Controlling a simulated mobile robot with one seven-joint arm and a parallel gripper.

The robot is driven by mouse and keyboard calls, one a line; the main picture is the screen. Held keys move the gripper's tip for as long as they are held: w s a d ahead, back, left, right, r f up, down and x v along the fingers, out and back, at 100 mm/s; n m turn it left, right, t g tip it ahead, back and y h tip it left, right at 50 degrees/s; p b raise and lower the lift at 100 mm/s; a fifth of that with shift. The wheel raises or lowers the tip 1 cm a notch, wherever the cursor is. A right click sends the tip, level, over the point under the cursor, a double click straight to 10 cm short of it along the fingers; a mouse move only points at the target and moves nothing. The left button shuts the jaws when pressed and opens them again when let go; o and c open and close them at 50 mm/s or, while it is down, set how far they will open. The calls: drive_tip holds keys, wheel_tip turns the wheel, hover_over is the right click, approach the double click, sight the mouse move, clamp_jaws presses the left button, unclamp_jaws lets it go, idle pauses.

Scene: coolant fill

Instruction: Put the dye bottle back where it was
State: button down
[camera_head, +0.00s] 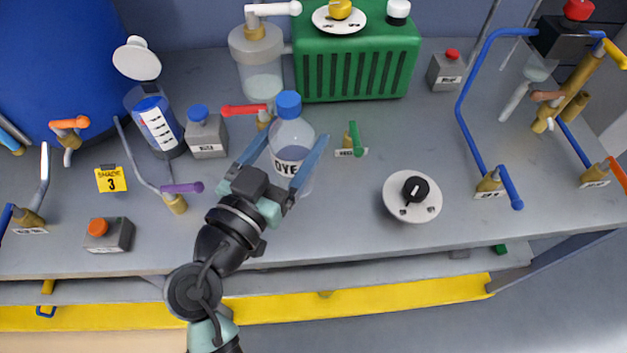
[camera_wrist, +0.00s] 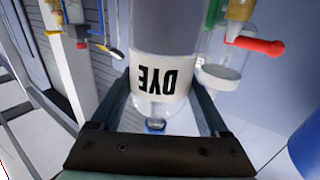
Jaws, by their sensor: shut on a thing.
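The dye bottle (camera_head: 291,133) is clear with a blue cap and a white DYE label. It stands upright near the middle of the bench in the head view. My gripper (camera_head: 294,141) is shut on it, with one blue-grey finger on each side. In the wrist view the bottle (camera_wrist: 168,80) fills the middle between my gripper's fingers (camera_wrist: 158,105), and its label shows upside down. The bottle's base is partly hidden, so I cannot tell whether it touches the bench.
A red-handled valve (camera_head: 245,110) is close left of the bottle and a green-handled valve (camera_head: 356,140) close right. The green tank (camera_head: 355,65) stands behind. A white dial (camera_head: 412,197) is to the right. Clear bench (camera_head: 340,215) lies in front.

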sight(295, 161)
wheel_tip(295, 161, down, 5)
drive_tip(key=shift+w+d, duration=0.1)
drive_tip(key=shift+w, duration=0.05)
drive_tip(key=shift+f+b, duration=0.4)
drive_tip(key=shift+f, duration=2.05)
drive_tip(key=shift+f+b, duration=0.15)
drive_tip(key=shift+b, duration=0.15)
unclamp_jaws()
drive_tip(key=shift+r+p, duration=0.35)
drive_tip(key=shift+p, duration=0.15)
drive_tip(key=b+v, duration=0.2)
drive_tip(key=v, duration=1)
drive_tip(key=shift+f, duration=0.25)
